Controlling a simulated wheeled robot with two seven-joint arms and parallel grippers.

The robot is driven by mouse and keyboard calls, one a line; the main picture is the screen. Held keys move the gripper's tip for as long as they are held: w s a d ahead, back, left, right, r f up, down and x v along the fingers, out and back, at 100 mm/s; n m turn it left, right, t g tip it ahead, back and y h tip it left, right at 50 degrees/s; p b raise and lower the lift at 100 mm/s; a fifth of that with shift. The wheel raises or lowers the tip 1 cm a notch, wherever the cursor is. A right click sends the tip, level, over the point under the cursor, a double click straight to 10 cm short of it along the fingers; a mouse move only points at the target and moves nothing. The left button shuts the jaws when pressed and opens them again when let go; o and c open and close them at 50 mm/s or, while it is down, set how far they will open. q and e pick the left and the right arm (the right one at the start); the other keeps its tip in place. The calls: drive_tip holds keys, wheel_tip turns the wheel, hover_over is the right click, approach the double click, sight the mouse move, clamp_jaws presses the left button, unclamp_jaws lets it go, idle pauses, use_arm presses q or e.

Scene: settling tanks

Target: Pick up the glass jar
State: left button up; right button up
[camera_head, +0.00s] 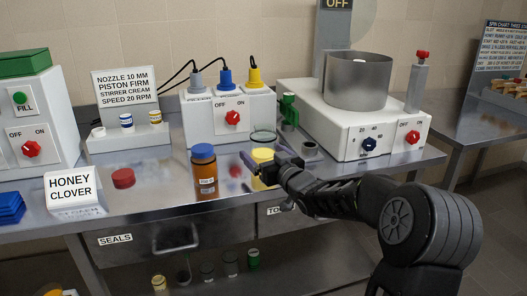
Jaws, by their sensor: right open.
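A clear glass jar (263,136) stands on the steel bench near the middle, its round rim showing and its lower part hidden. Just in front of it is a yellow-topped container (262,155), partly covered by my gripper. My right gripper (265,164) reaches in from the right, its fingers apart beside the yellow container and in front of the glass jar. I cannot tell whether it touches either one. An amber jar with a blue lid (204,175) stands upright to the left. My left gripper is not in view.
A control box with a red knob (232,117) stands behind, and a machine with a steel drum (357,82) to the right. A red lid (123,178) and a honey clover sign (73,190) are on the left. Drawers (176,236) are below the bench edge.

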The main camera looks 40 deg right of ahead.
idle(0.3)
clamp_jaws()
drive_tip(key=shift+r, duration=0.15)
idle(0.9)
